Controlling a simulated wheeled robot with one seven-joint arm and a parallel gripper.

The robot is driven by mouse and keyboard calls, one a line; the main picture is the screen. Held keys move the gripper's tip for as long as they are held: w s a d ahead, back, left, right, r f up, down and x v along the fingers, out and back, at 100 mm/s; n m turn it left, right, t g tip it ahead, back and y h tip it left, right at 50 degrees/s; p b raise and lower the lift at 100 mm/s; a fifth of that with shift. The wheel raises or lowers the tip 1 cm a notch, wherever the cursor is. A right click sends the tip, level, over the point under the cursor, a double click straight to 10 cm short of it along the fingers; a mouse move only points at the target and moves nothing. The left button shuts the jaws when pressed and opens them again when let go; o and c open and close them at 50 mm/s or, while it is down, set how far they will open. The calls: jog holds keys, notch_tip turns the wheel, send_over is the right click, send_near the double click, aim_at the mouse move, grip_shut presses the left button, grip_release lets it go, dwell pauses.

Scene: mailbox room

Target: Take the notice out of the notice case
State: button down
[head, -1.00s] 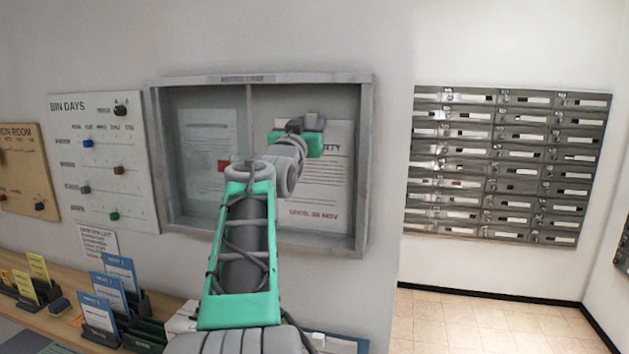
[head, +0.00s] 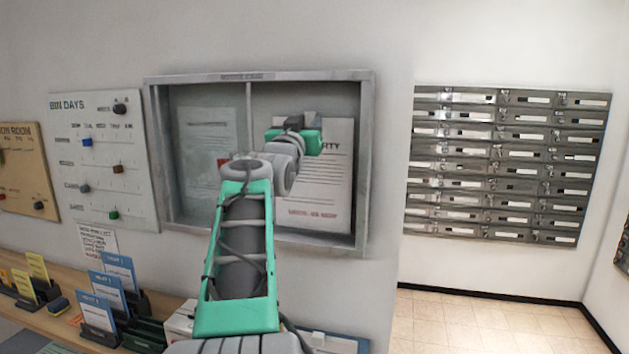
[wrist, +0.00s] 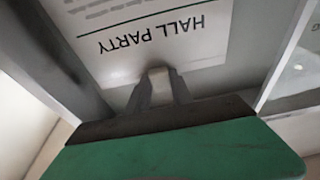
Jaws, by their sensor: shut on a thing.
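The notice case (head: 366,150) is a grey framed box on the wall, split by an upright divider. In its right half is a white notice (head: 335,185) headed "HALL PARTY", with red print near its foot. In the wrist view the notice (wrist: 160,35) shows upside down. My gripper (wrist: 158,88) is shut at the notice's top edge, by the heading, and appears to hold it there. In the head view my gripper (head: 308,138) covers part of the heading. The exact contact at the fingertips is hard to make out.
A dimmer paper (head: 208,145) with a red patch is in the case's left half. The bin days board (head: 105,190) hangs to the left. Below are a shelf (head: 45,318) with card holders and leaflets. Metal mailboxes (head: 505,165) are on the right wall, above clear floor.

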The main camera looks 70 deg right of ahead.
jog(key=shift+s+a+b, duration=0.15)
jog(key=shift+a+b, duration=0.65)
jog(key=shift+a, duration=0.3)
jog(key=shift+s+a+f+b, duration=0.1)
jog(key=shift+a+f+b, duration=0.1)
jog(key=shift+a+b, duration=0.4)
jog(key=shift+s+a+r+b, duration=0.15)
jog(key=shift+a+b, duration=0.45)
jog(key=shift+a, duration=0.35)
jog(key=shift+s+a+b, duration=0.2)
jog(key=shift+a+b, duration=0.4)
jog(key=shift+a, duration=0.3)
jog(key=shift+s+a+r+b, duration=0.15)
jog(key=shift+a+b, duration=0.45)
jog(key=shift+a, duration=0.35)
jog(key=shift+f, duration=0.1)
